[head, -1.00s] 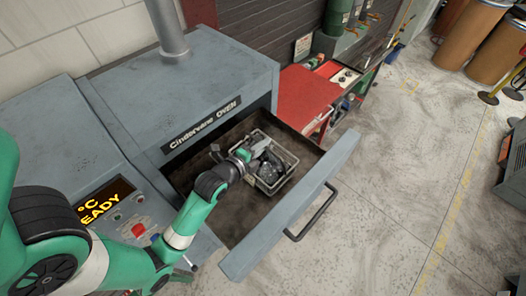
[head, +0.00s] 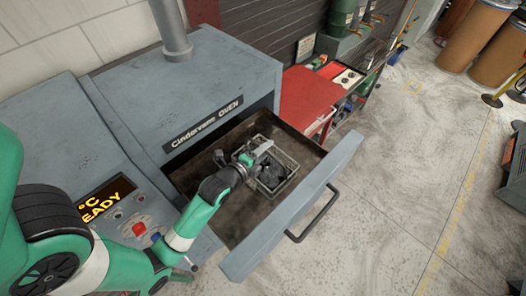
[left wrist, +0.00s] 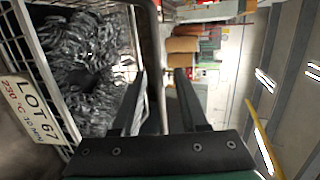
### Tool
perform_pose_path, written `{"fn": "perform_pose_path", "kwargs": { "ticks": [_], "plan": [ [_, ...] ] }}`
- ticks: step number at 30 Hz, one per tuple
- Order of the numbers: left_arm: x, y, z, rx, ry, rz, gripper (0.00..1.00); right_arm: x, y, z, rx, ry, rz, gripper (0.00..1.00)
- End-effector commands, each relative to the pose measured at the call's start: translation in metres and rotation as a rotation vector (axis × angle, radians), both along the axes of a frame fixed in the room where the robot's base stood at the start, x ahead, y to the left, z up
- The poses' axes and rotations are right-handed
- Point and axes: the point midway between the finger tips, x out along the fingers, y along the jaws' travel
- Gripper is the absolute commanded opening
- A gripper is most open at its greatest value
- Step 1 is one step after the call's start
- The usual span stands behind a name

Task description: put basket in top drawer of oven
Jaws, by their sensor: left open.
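The wire basket (head: 287,183) sits in the pulled-out top drawer (head: 235,218) of the grey oven (head: 205,85), near the drawer's far end. It holds dark coiled springs, which also show in the left wrist view (left wrist: 90,65). A tag reading LOT 67 (left wrist: 36,108) hangs on its mesh side. My left gripper (head: 262,148) is open above the basket's back-left part. In the left wrist view, a basket bar stands between or just beyond the open fingers (left wrist: 160,78); I cannot tell whether they touch it. My right gripper is not in view.
The drawer's tall front panel (head: 300,200) with its dark handle (head: 313,218) bounds the basket on the right. The oven body overhangs behind. A control panel (head: 130,215) lies left, under my arm. A red cart (head: 305,98) stands beyond; open floor lies right.

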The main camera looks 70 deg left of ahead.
Motion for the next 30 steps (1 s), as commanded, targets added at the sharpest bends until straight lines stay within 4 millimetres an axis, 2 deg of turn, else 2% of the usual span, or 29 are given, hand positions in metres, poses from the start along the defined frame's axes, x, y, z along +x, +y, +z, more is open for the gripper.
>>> {"fn": "perform_pose_path", "kwargs": {
  "ticks": [5, 12, 18, 22, 30],
  "plan": [
    [-0.014, -0.008, 0.007, -0.001, 0.001, 0.000, 0.43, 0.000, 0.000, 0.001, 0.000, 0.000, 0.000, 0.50],
    [-0.061, -0.037, 0.025, -0.001, 0.001, 0.000, 0.43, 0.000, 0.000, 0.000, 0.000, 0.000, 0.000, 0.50],
    [-0.090, -0.054, 0.037, 0.000, 0.001, -0.001, 0.43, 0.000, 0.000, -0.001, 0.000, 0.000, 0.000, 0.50],
    [-0.097, -0.058, 0.041, 0.000, 0.000, 0.000, 0.43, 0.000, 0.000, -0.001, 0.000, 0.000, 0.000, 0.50],
    [-0.097, -0.058, 0.042, 0.001, -0.001, 0.000, 0.43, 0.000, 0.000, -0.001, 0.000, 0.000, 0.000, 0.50]
  ]
}}
